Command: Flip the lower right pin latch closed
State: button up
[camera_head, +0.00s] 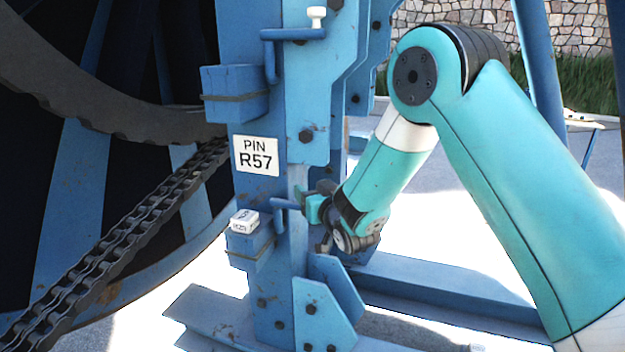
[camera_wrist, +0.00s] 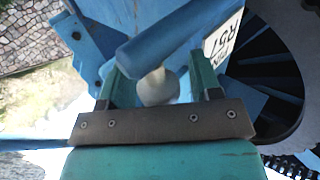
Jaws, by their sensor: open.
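The lower pin latch (camera_head: 284,204) is a blue bent bar on the blue post, below the PIN R57 label (camera_head: 257,156). In the wrist view its blue bar (camera_wrist: 178,34) crosses above the fingers, and its pale knob (camera_wrist: 157,88) sits between them. My gripper (camera_head: 308,206) is at the right end of this latch and hides the knob in the head view. In the wrist view my gripper (camera_wrist: 156,78) is open, with one green finger on each side of the knob. I cannot tell whether either finger touches it.
An upper latch (camera_head: 292,34) with a white knob (camera_head: 316,14) is higher on the post. A white labelled block (camera_head: 244,220) sits on the lower bracket. A chain (camera_head: 130,235) and large reel are at left. Blue base beams (camera_head: 440,285) run below my arm.

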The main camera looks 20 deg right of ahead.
jog(key=shift+w, duration=0.3)
grip_shut()
